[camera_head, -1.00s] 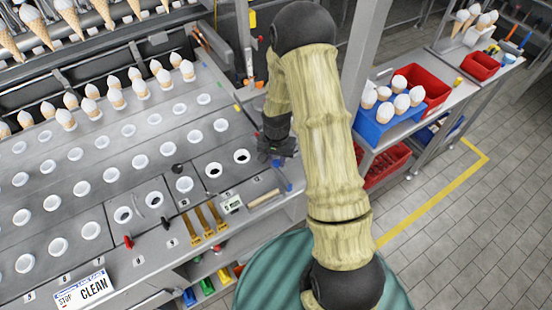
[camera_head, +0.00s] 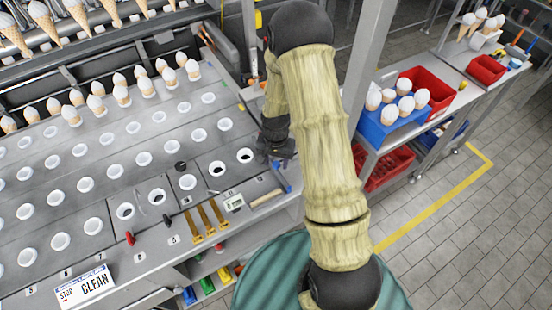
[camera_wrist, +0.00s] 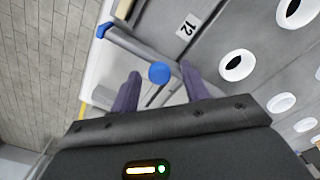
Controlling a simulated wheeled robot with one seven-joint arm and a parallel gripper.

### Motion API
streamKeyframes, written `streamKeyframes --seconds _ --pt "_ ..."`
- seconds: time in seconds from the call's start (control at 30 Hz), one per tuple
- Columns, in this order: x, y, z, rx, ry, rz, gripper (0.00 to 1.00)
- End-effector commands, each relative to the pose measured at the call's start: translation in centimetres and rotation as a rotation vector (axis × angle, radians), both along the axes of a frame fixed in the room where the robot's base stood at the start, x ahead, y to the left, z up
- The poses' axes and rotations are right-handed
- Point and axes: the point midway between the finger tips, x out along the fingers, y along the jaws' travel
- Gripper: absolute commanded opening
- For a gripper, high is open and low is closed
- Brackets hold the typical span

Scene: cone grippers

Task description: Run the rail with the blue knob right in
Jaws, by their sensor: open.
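A blue knob (camera_wrist: 159,72) shows between my fingertips in the wrist view, with thin grey rods below it. I cannot tell whether a finger touches it. A grey bar with a blue end (camera_wrist: 102,30) lies just beyond, beside the label 12 (camera_wrist: 186,27). In the head view, blue parts (camera_head: 281,178) show at the counter's right edge, just below my gripper (camera_head: 279,158). My gripper (camera_wrist: 160,78) is open, with one finger on each side of the knob. The head view does not show how far the rail is out.
The counter (camera_head: 105,172) has rows of white-rimmed holes, with cones in the back rows. Brass-coloured tools (camera_head: 204,217) and a red-tipped handle (camera_head: 130,238) lie along its front. A blue box of cones (camera_head: 375,128) stands on the right shelf. The tiled floor (camera_head: 470,240) is open.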

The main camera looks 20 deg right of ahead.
Motion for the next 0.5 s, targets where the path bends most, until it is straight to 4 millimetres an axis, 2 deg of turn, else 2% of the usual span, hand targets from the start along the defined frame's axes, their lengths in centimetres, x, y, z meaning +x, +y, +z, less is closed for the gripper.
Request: streamKeyframes --seconds 0.23,0.5 --pt "0.1 0.0 1.1 -0.001 -0.003 0.000 0.46" --pt "0.1 0.0 4.8 -0.001 -0.005 0.000 0.46"
